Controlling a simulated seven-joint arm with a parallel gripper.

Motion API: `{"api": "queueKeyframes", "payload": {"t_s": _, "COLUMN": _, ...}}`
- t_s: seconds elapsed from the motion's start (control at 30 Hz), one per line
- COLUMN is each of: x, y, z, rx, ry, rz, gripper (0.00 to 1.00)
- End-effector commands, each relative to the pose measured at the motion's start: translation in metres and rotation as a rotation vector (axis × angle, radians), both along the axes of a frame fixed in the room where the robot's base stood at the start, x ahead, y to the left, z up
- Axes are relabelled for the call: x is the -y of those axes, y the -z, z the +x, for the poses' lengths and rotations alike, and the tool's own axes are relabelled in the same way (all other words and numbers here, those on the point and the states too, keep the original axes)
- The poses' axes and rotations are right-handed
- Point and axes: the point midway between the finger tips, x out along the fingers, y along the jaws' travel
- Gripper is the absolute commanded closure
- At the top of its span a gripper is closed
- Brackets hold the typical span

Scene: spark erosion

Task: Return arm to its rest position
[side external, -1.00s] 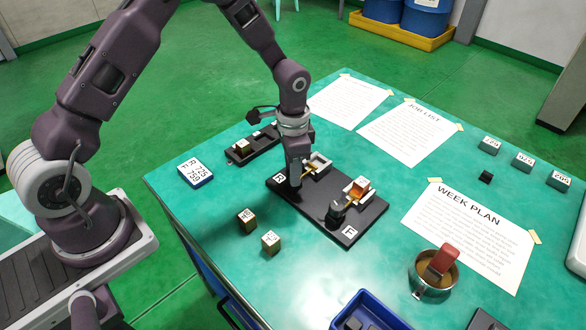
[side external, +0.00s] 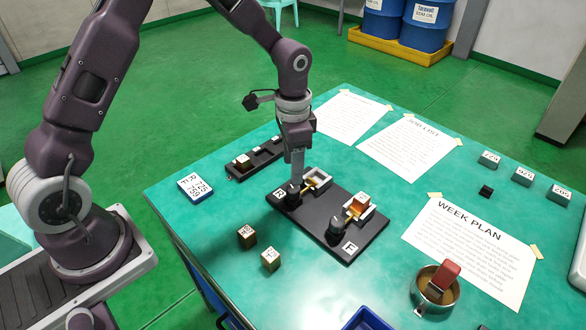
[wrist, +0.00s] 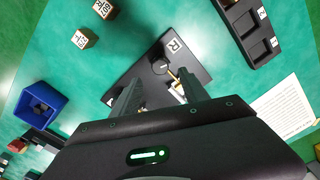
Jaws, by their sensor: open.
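My gripper (side external: 297,180) points down above the R end of a black two-station board (side external: 378,228). In the wrist view my gripper (wrist: 160,95) has its fingers apart, with no object held between them. A dark round knob (side external: 293,193) stands just below the fingertips, beside the R label; it also shows in the wrist view (wrist: 160,67). The R station's pale holder (side external: 319,178) looks empty in the side view. The F station holds a copper-coloured block (side external: 359,203) with a white top, beside another dark knob (side external: 340,228).
Two small labelled cubes (side external: 247,236) (side external: 270,260) lie left of the board. A black slotted rack (side external: 262,160) is behind, near my wrist. A blue bin (side external: 365,320), a metal cup (side external: 434,291) and taped papers (side external: 470,235) occupy the front and right. The space above the table is open.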

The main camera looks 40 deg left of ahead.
Motion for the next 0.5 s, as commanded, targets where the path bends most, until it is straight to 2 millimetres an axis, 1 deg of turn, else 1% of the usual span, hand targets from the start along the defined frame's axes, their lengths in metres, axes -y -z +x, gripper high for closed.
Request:
{"api": "queueKeyframes", "payload": {"t_s": 0.13, "x": 0.0, "y": -0.002, "z": 0.0, "rx": 0.003, "ry": -0.002, "rz": 0.002, "gripper": 0.48}}
{"api": "queueKeyframes", "payload": {"t_s": 0.17, "x": -0.001, "y": -0.006, "z": -0.001, "rx": 0.009, "ry": -0.005, "rz": 0.004, "gripper": 0.48}}
{"api": "queueKeyframes", "payload": {"t_s": 0.2, "x": -0.002, "y": -0.017, "z": -0.004, "rx": 0.022, "ry": -0.014, "rz": 0.01, "gripper": 0.48}}
{"api": "queueKeyframes", "payload": {"t_s": 0.27, "x": -0.004, "y": -0.045, "z": -0.013, "rx": 0.056, "ry": -0.04, "rz": 0.025, "gripper": 0.48}}
{"api": "queueKeyframes", "payload": {"t_s": 0.3, "x": -0.005, "y": -0.069, "z": -0.023, "rx": 0.086, "ry": -0.065, "rz": 0.037, "gripper": 0.48}}
{"api": "queueKeyframes", "payload": {"t_s": 0.37, "x": -0.008, "y": -0.106, "z": -0.045, "rx": 0.138, "ry": -0.116, "rz": 0.051, "gripper": 0.48}}
{"api": "queueKeyframes", "payload": {"t_s": 0.4, "x": -0.01, "y": -0.129, "z": -0.063, "rx": 0.173, "ry": -0.154, "rz": 0.055, "gripper": 0.48}}
{"api": "queueKeyframes", "payload": {"t_s": 0.47, "x": -0.011, "y": -0.159, "z": -0.093, "rx": 0.228, "ry": -0.214, "rz": 0.053, "gripper": 0.48}}
{"api": "queueKeyframes", "payload": {"t_s": 0.5, "x": -0.012, "y": -0.176, "z": -0.115, "rx": 0.265, "ry": -0.257, "rz": 0.045, "gripper": 0.48}}
